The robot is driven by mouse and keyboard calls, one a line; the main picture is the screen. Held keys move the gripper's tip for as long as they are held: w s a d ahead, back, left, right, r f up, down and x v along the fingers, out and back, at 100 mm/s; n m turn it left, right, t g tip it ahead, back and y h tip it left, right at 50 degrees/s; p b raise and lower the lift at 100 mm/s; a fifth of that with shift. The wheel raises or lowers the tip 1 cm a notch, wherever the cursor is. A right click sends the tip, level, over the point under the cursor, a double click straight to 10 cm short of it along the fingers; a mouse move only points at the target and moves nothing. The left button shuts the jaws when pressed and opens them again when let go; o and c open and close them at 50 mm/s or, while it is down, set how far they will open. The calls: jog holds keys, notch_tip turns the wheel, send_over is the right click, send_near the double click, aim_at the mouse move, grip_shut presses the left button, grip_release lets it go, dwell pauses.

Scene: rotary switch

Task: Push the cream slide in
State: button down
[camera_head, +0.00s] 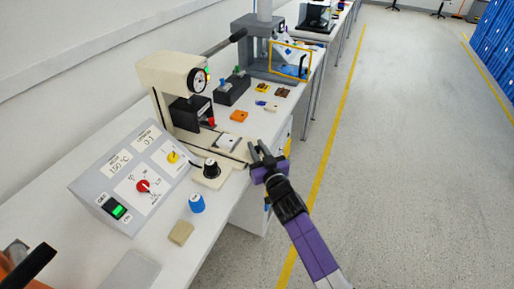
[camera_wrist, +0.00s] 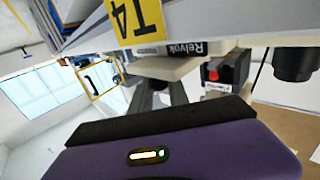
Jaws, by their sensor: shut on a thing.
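The cream slide (camera_head: 234,155) sits at the base of the cream press-like machine (camera_head: 172,72), with a pale block on top of it. My gripper (camera_head: 258,147) is at the slide's near right end, over the table's front edge. In the wrist view the cream slide (camera_wrist: 170,67) shows beyond my gripper's dark fingers (camera_wrist: 158,86). The fingers are shut on its end. The exact contact is partly hidden by the fingers.
A black knob on a cream base (camera_head: 211,169) stands close to the slide's left. A grey control box (camera_head: 130,175), a blue cylinder (camera_head: 196,203) and a tan block (camera_head: 181,233) lie nearer. A grey machine (camera_head: 262,45) stands farther back. Floor right of the table is clear.

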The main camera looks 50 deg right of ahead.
aim_at(245, 149)
dwell(0.8)
jog(key=b, duration=0.1)
jog(key=w+b, duration=0.2)
jog(key=shift+a+f, duration=0.25)
jog(key=shift+a, duration=0.05)
jog(key=w+b, duration=0.1)
jog(key=b, duration=0.1)
jog(key=shift+w+a+b, duration=0.35)
jog(key=shift+b, duration=0.05)
jog(key=shift+w+a+r, duration=0.1)
jog(key=shift+w+r, duration=0.1)
jog(key=shift+r, duration=0.05)
jog(key=c, duration=1.3)
grip_release()
jog(key=shift+o, duration=0.2)
jog(key=shift+s, duration=0.1)
